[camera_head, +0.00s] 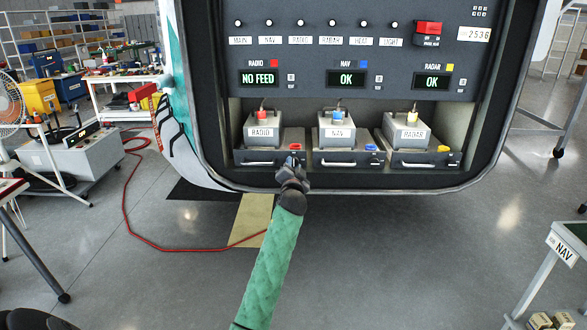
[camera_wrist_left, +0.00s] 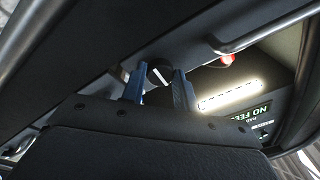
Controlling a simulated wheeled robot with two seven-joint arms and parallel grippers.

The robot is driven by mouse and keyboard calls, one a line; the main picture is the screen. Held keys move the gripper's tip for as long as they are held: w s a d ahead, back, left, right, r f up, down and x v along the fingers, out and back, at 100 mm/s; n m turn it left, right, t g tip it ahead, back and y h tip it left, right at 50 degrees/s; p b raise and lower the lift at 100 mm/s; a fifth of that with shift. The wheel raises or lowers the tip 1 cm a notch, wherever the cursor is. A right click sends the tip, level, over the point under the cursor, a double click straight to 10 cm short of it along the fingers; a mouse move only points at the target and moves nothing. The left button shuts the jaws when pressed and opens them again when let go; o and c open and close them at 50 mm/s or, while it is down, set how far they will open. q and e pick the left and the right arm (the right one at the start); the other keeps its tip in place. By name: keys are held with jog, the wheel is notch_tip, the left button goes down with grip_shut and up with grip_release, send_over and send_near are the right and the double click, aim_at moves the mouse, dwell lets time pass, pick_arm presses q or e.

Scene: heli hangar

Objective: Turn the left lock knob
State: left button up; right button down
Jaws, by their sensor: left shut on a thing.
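The left lock knob (camera_wrist_left: 158,75) is a round black knob with a white line across its face. In the left wrist view it sits between the two blue fingers of my left gripper (camera_wrist_left: 160,88), which is shut on it. In the head view my left gripper (camera_head: 293,162) is at the front right end of the RADIO tray (camera_head: 243,156) and hides the knob there. The RADIO box (camera_head: 262,131) sits in that tray. My right gripper is not in view.
The NAV tray (camera_head: 335,160) and RADAR tray (camera_head: 405,160) stand beside it. The RADIO display (camera_head: 258,79) reads NO FEED; the NAV and RADAR displays read OK. A red cable (camera_head: 125,205) runs over the floor at left.

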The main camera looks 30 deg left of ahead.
pick_arm(q)
jog(key=shift+f, duration=0.1)
jog(key=o, duration=1)
jog(key=b+v, duration=0.1)
jog(key=v, duration=0.6)
jog(key=shift+s+d, duration=0.15)
jog(key=shift+s, duration=0.2)
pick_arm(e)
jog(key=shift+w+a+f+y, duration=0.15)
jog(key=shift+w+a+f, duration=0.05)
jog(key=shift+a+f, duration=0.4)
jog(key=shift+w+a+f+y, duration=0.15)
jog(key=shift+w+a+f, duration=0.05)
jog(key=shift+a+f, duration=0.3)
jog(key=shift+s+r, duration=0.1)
